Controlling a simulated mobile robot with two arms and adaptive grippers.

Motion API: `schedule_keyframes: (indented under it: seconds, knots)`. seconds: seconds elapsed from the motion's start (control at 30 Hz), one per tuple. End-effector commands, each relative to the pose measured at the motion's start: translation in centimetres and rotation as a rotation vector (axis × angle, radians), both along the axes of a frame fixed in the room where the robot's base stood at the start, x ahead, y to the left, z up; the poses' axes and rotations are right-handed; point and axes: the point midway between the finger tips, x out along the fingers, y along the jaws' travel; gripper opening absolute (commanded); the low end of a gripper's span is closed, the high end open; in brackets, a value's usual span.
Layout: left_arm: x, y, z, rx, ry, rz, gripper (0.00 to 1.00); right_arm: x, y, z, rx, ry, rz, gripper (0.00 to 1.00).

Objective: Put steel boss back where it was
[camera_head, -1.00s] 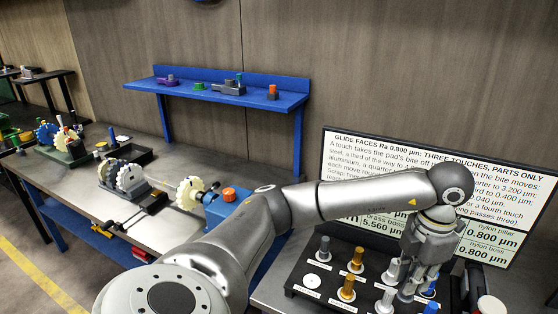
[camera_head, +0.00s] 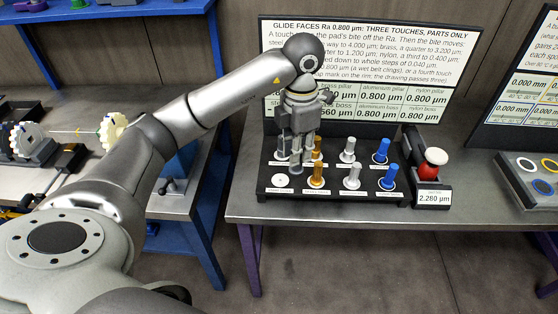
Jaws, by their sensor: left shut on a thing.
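The steel boss (camera_head: 297,172), a small grey part with a round flange, is in my left gripper (camera_head: 297,163). The gripper is shut on it and points down from above the black tray (camera_head: 330,196). The boss shows just right of and slightly behind a bare white disc (camera_head: 281,181), the front-left place of the tray. Whether the boss touches the tray I cannot tell. The fingers hide much of it. My right gripper is not in view.
Brass (camera_head: 317,178), aluminium (camera_head: 351,180) and blue (camera_head: 388,179) parts stand in the front row, with similar parts behind. A red device with a white cap (camera_head: 435,157) stands right of the tray. The bench front (camera_head: 320,214) is clear.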

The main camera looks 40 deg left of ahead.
Motion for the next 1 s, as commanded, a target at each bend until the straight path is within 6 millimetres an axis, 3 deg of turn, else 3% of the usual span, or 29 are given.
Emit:
schedule_keyframes:
  seconds: [0.1, 0.3, 0.57, 0.8, 1.0]
  knots:
    - [0.8, 2.5, -1.7, 0.002, 0.006, 0.005, 0.00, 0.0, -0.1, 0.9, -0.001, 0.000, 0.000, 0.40]
    - [1.7, 4.7, -4.7, 0.002, 0.001, 0.002, 0.00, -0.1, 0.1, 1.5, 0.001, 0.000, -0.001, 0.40]
    - [2.3, 6.2, -6.7, 0.002, 0.001, 0.002, 0.00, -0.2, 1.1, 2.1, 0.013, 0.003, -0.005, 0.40]
    - [2.3, 5.9, -9.3, 0.001, -0.001, -0.001, 0.00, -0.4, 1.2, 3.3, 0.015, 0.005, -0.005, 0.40]
    - [2.3, 6.0, -9.5, 0.001, -0.003, 0.000, 0.00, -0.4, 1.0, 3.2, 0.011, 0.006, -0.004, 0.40]
